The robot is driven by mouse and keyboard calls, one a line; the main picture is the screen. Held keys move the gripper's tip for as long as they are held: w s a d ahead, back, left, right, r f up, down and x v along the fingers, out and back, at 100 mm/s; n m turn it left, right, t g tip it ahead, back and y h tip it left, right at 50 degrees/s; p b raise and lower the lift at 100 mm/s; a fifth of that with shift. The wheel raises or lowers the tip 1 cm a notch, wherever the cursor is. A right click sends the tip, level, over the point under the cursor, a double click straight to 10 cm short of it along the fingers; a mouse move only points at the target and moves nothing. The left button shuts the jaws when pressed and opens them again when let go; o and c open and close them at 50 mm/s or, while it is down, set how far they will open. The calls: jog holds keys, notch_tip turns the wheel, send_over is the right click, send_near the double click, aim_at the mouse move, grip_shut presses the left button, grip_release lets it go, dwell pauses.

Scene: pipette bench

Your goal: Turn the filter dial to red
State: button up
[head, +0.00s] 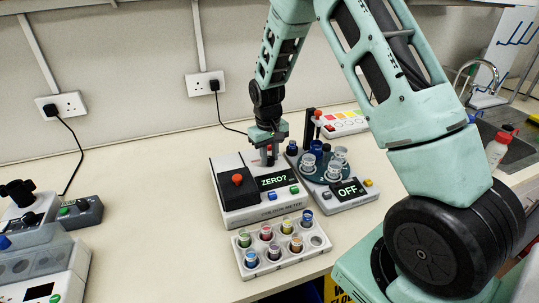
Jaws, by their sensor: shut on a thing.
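The colorimeter (240,207) is a grey-white box on the bench, with a screen (273,181) that reads "ZERO?". A black square with an orange-red knob (238,180) is on its left part. My gripper (268,160) points down at the back right of its top, with its fingers shut on what appears to be the filter dial. The fingers hide most of the dial, and I cannot read its setting. A small red patch shows between the fingers.
A device reading "OFF" (348,188), carrying glass vessels, stands close on the right. A color-marked tray (343,124) lies behind. Other instruments (40,265) stand at left; the bench between is clear.

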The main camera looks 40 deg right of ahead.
jog(key=o, duration=1)
jog(key=shift+r, duration=0.1)
jog(key=r+b, duration=0.1)
jog(key=r, duration=0.4)
jog(key=r+b, duration=0.1)
jog(key=r, duration=0.5)
jog(key=r+b, duration=0.1)
jog(key=r, duration=0.5)
jog(key=shift+a+r, duration=0.15)
jog(key=shift+a, duration=0.2)
